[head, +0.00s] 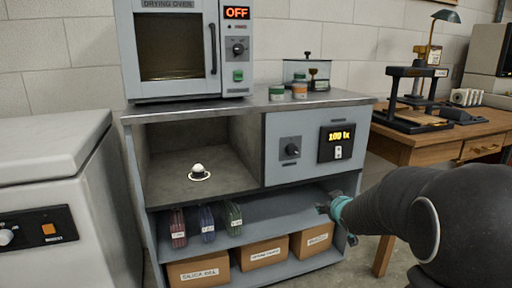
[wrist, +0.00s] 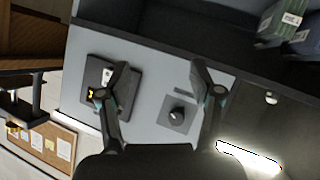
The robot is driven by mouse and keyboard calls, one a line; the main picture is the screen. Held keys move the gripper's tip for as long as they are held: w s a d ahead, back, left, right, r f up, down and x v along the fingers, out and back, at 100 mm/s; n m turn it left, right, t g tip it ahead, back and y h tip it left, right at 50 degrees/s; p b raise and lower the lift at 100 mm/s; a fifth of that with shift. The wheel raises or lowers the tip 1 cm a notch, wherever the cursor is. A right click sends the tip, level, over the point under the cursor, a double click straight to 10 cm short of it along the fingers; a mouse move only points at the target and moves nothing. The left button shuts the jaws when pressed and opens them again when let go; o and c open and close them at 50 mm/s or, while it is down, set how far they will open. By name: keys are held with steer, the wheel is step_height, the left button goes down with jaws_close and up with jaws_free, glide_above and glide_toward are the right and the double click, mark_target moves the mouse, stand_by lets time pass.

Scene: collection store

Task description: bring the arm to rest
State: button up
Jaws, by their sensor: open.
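My arm (head: 395,215) reaches in from the right of the head view, in front of the right end of the grey cabinet (head: 225,190). My gripper (wrist: 165,95) shows in the wrist view with its two fingers spread wide and nothing between them. In the head view my gripper is partly seen near the cabinet's right side, below the control panel. Behind the fingers, the wrist view shows the panel's knob (wrist: 177,115) and the dark display plate (wrist: 112,85). Gaps between the fingers and the panel cannot be judged exactly.
A drying oven (head: 170,50) reading OFF stands on the cabinet. A small white object (head: 198,170) sits in the open compartment. Boxes (head: 265,252) and colored bundles (head: 207,222) fill lower shelves. A wooden table (head: 450,140) is at right, a white chest (head: 50,150) at left.

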steer(key=s+f+m+g+h+p, duration=0.15)
steer(key=s+g, duration=0.25)
steer(key=s, duration=0.6)
steer(key=s+f+m+g+b, duration=0.1)
steer(key=s+m+g, duration=0.15)
steer(key=s, duration=0.75)
steer(key=s+a+r+y+p, duration=0.1)
steer(key=s+a+r, duration=0.2)
steer(key=s, duration=0.6)
steer(key=s+a+r+y+p, duration=0.1)
steer(key=s+a+r, duration=0.3)
steer(key=s, duration=0.5)
steer(key=shift+a+r+g+p, duration=0.3)
steer(key=shift+a+g+p, duration=0.1)
steer(key=shift+a, duration=0.7)
stand_by(0.6)
